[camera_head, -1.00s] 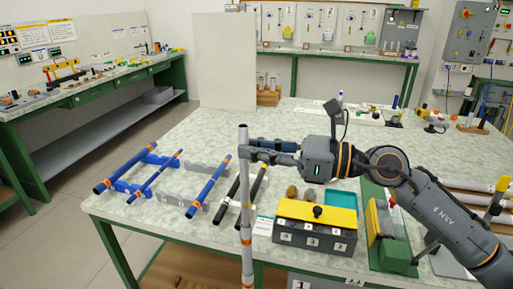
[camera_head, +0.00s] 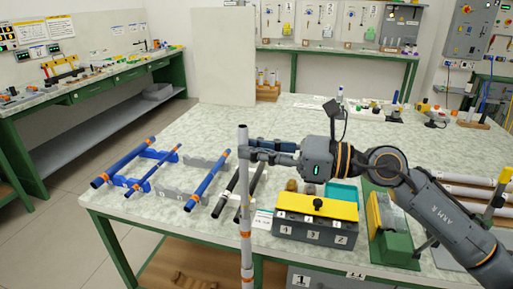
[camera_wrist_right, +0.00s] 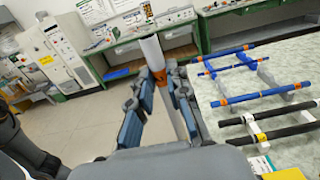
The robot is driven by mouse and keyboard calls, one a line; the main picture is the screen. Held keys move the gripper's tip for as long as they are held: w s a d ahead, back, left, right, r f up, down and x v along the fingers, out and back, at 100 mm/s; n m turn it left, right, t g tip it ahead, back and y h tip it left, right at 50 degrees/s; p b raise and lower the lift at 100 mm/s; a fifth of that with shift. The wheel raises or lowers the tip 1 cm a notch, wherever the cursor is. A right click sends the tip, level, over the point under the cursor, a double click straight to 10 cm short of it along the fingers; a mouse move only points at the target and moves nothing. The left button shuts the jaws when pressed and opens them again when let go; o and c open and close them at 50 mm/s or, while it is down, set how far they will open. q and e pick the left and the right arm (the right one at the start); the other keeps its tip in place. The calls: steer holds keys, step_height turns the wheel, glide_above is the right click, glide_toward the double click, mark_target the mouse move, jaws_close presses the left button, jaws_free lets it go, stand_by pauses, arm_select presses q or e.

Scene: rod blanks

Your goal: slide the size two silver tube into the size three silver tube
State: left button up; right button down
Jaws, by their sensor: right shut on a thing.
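My right gripper (camera_head: 248,150) is shut on a long silver tube (camera_head: 243,185). The tube stands upright at the table's front edge, with orange bands low on it, and its lower end runs out of the picture. In the right wrist view the silver tube (camera_wrist_right: 153,52) shows between the fingers of my right gripper (camera_wrist_right: 158,108), with an orange band near them. I cannot read a size on it, or tell whether a second tube is around its lower part. Other pale silver tubes (camera_head: 468,178) lie at the right, partly behind my right arm. My left gripper is not in view.
Blue rods (camera_head: 209,180) and black rods (camera_head: 228,190) lie on racks left of the tube. A grey box with a yellow lid (camera_head: 318,207) and a green fixture (camera_head: 392,240) stand to its right.

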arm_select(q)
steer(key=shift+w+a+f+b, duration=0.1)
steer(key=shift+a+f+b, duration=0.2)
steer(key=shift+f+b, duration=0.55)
arm_select(e)
steer(key=shift+f, duration=1)
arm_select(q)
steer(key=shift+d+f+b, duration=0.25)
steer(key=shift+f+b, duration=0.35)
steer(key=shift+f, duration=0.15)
arm_select(e)
steer(key=shift+f, duration=0.85)
steer(key=c, duration=1.2)
jaws_free()
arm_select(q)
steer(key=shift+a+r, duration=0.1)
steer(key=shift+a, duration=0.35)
arm_select(e)
steer(key=v, duration=0.8)
steer(key=shift+r, duration=0.15)
